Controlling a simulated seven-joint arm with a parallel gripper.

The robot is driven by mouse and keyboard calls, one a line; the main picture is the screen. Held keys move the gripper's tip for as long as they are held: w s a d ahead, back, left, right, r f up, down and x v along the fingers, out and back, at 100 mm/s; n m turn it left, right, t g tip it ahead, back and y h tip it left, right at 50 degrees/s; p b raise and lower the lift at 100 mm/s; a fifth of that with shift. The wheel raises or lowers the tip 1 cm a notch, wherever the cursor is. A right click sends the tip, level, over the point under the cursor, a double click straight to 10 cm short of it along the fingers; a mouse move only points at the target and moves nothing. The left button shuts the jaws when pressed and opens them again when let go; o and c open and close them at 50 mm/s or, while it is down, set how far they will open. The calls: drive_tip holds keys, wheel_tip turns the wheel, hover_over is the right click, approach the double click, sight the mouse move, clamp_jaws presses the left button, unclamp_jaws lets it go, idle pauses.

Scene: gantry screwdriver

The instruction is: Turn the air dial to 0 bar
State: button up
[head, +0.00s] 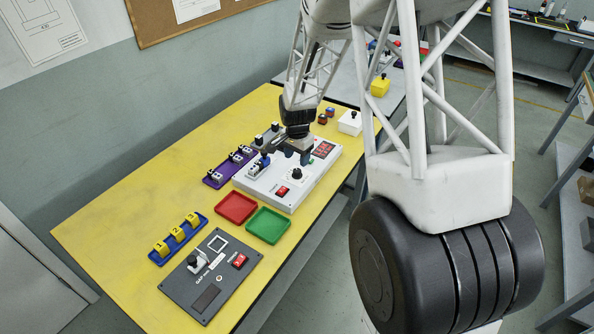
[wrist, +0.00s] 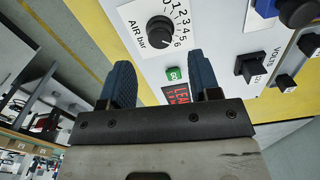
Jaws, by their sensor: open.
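The air dial (wrist: 160,32) is a round black knob on a white label reading "AIR bar", with a scale whose visible numbers run up to 6. I cannot clearly tell which number its pointer faces. In the head view the dial (head: 297,174) sits on the white panel box (head: 265,188). My gripper (wrist: 164,79) is open, with two blue fingers spread apart and nothing held. In the wrist view the dial lies beyond the fingertips, apart from them. In the head view my gripper (head: 292,156) is over the panel, hiding part of it.
A green button (wrist: 174,73) and a red "LEAK" display (wrist: 175,93) show between the fingers. Red (head: 237,208) and green (head: 267,225) trays lie in front of the panel on the yellow table (head: 105,232).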

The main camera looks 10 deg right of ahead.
sight(297, 170)
drive_tip(key=shift+f, duration=3.2)
drive_tip(key=c, duration=0.9)
